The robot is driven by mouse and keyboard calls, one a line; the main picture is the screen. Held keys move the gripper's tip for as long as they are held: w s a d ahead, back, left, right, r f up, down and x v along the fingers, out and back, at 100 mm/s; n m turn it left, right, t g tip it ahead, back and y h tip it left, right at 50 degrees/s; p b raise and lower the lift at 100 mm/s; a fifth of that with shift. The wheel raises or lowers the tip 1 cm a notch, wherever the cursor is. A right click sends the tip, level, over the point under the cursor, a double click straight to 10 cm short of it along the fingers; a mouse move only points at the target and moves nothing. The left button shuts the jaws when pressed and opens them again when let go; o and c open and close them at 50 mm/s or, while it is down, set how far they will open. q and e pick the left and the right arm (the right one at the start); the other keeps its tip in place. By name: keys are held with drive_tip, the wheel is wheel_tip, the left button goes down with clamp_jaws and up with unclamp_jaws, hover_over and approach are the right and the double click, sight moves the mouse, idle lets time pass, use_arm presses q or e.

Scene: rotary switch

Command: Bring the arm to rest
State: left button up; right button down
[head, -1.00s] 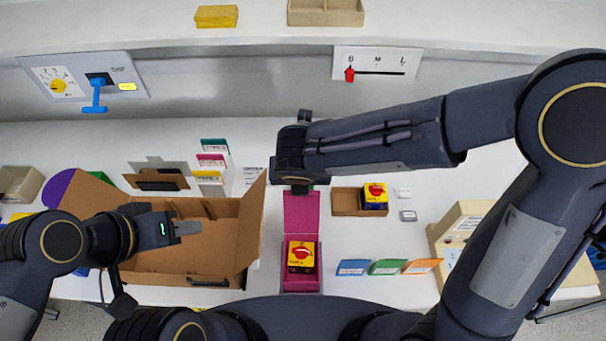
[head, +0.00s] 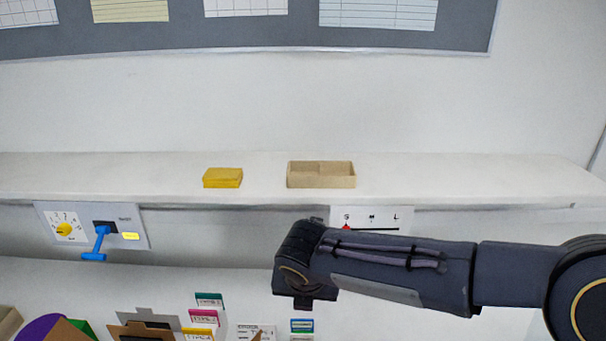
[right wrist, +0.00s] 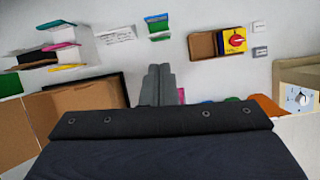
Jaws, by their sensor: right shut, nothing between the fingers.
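My right arm (head: 400,270) reaches in from the right of the head view, held in front of the slider panel (head: 395,215) and hiding its lower part. In the right wrist view my right gripper (right wrist: 160,70) is shut and empty, its two fingers together above the table. The rotary switch (head: 65,230), a yellow knob on a white dial, is on the wall panel at the left, apart from my right arm. Beside it is a blue lever (head: 97,244). My left gripper is out of view.
A yellow box (head: 222,178) and a beige tray (head: 322,175) stand on the shelf (head: 460,180). The right wrist view shows a brown tray with a yellow box (right wrist: 233,42), an open carton (right wrist: 75,110) and several coloured cards around the fingers.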

drive_tip(key=s+d+m+g+b, duration=0.1)
drive_tip(key=s+d+m, duration=0.4)
drive_tip(key=d+m, duration=0.3)
drive_tip(key=s+d+m+b, duration=0.1)
drive_tip(key=s+d+m, duration=0.3)
drive_tip(key=d+m, duration=0.4)
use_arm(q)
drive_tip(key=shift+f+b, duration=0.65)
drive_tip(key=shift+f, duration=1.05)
use_arm(e)
drive_tip(key=s+d+f+m+t+y, duration=0.1)
drive_tip(key=s+d+f+m+y, duration=0.1)
drive_tip(key=s+m, duration=0.4)
drive_tip(key=s+d+f+m+y, duration=0.1)
drive_tip(key=s+m, duration=0.5)
drive_tip(key=m, duration=0.8)
drive_tip(key=shift+s+d+f+m+t+y, duration=0.3)
drive_tip(key=shift+s+d+f+t+y, duration=0.1)
drive_tip(key=shift+d+f, duration=0.3)
